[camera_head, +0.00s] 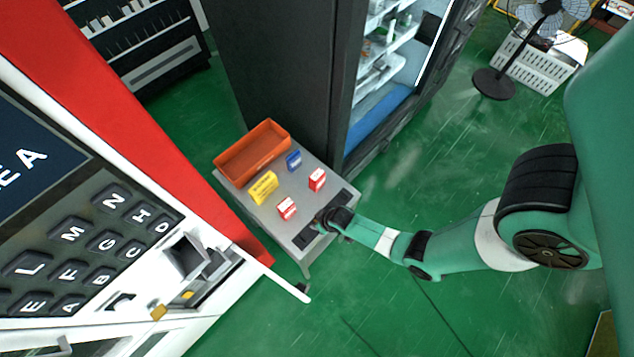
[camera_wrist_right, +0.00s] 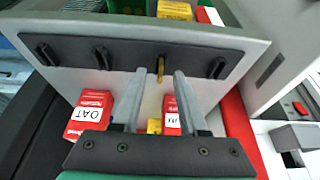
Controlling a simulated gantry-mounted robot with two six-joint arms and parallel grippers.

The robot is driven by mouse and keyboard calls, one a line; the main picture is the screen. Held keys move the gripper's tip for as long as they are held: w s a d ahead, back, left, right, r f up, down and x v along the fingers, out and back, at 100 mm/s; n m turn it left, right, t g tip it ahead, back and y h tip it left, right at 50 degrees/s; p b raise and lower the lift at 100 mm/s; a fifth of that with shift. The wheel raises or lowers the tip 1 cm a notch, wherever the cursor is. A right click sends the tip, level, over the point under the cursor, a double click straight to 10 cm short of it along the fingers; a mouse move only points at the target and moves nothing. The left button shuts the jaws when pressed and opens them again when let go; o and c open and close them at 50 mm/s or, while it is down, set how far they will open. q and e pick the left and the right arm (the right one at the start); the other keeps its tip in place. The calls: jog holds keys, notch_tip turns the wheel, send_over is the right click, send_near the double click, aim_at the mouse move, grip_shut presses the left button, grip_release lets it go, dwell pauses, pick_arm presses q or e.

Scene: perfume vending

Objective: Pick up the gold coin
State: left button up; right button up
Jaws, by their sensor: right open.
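The gold coin (camera_wrist_right: 160,68) stands on edge in one of the slots of a dark holder strip (camera_wrist_right: 100,55) in the right wrist view. My right gripper (camera_wrist_right: 160,75) is open, its two fingers on either side of the coin with a gap to each; I cannot tell how far off the tips are in depth. In the head view my right gripper (camera_head: 322,221) is at the near edge of the small grey table (camera_head: 270,212), over the dark strip, and the coin cannot be made out there. My left gripper is not in view.
On the table are an orange tray (camera_head: 252,152), a yellow box (camera_head: 263,187), a blue box (camera_head: 294,160) and two red-and-white boxes (camera_head: 317,179). A lettered vending machine (camera_head: 215,225) stands close on the left. A dark cabinet (camera_head: 290,75) stands behind.

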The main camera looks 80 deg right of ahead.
grip_shut()
dwell(0.5)
jog(key=shift+r+p, duration=0.4)
jog(key=shift+r, duration=0.2)
jog(key=s+a+r+p, duration=0.4)
jog(key=s+a+r, duration=0.2)
jog(key=s+r, duration=0.5)
jog(key=shift+s+r+p, duration=0.4)
jog(key=shift+s, duration=0.5)
